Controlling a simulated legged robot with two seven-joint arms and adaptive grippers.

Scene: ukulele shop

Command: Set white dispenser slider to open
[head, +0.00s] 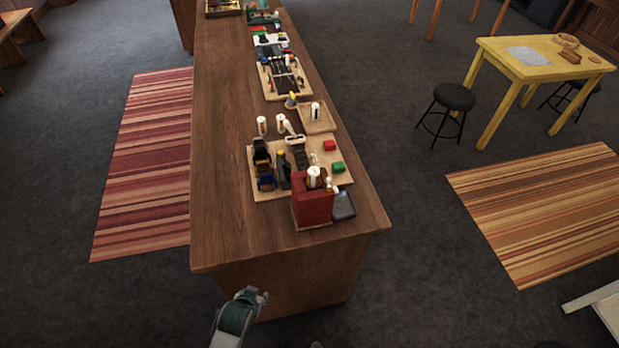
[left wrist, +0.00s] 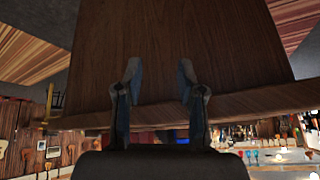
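A long wooden counter (head: 228,215) runs away from me and carries several small devices. Several small white upright pieces stand among them, one at the near board's left edge (head: 262,125) and one on a small tray (head: 316,111). They are too small for me to tell which is the white dispenser or how its slider is set. My left gripper (head: 262,297) is low, just in front of the counter's near end, apart from the devices. In the left wrist view its two fingers (left wrist: 159,80) are spread with nothing between them, the wooden counter behind them. My right gripper is out of view.
A red box (head: 312,205) and a dark grey tray (head: 344,205) stand near the counter's near right corner. The counter's near left top is bare. A yellow table (head: 535,62) and a black stool (head: 454,97) stand to the right, with open floor between.

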